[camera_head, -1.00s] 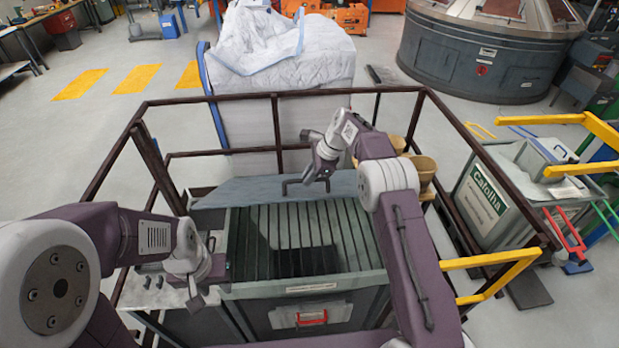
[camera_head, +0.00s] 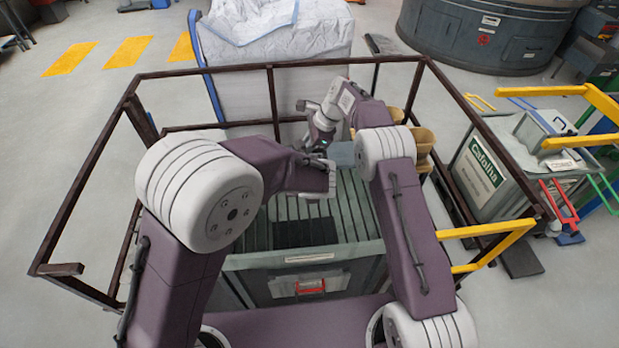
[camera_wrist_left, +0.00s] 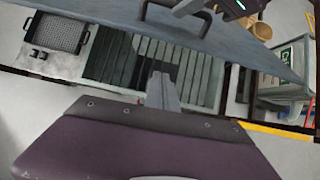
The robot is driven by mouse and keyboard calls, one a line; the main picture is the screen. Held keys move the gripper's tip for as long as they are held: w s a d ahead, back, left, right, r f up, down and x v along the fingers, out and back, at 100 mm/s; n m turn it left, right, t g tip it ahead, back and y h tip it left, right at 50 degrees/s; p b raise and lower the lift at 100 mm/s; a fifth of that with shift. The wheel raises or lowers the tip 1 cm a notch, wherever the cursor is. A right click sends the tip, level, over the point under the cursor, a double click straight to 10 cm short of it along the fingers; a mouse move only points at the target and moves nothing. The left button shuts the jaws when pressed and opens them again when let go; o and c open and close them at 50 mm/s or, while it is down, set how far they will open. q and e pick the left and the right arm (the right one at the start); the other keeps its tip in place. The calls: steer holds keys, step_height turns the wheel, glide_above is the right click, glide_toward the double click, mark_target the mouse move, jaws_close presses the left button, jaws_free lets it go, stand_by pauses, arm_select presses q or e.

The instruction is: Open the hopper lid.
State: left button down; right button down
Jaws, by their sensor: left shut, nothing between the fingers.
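The hopper (camera_head: 313,262) stands in front of me with its dark slatted grate (camera_head: 345,205) partly uncovered. The blue-grey lid (camera_wrist_left: 115,22) spans the top of the left wrist view, above the grate, with a dark handle (camera_wrist_left: 203,22) on it. In the head view only a small part of the lid (camera_head: 342,154) shows between my arms; I cannot tell its tilt. My left gripper (camera_wrist_left: 162,90) is shut and empty over the grate, apart from the handle. My right gripper (camera_head: 318,150) is beside the lid at the back; its fingers are too hidden to tell their state.
A dark brown railing (camera_head: 210,72) surrounds the hopper. A yellow bar (camera_head: 490,257) stands at the right. Tan buckets (camera_head: 422,142) are behind my right arm. A white bulk bag (camera_head: 270,45) stands behind the railing.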

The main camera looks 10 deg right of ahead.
steer(key=shift+w, duration=0.15)
arm_select(q)
steer(key=s+d+f+x, duration=0.1)
steer(key=x, duration=0.8)
steer(key=w+r, duration=0.1)
steer(key=r, duration=0.1)
steer(key=w+r, duration=0.1)
steer(key=shift+w+d, duration=0.25)
steer(key=shift+w, duration=0.1)
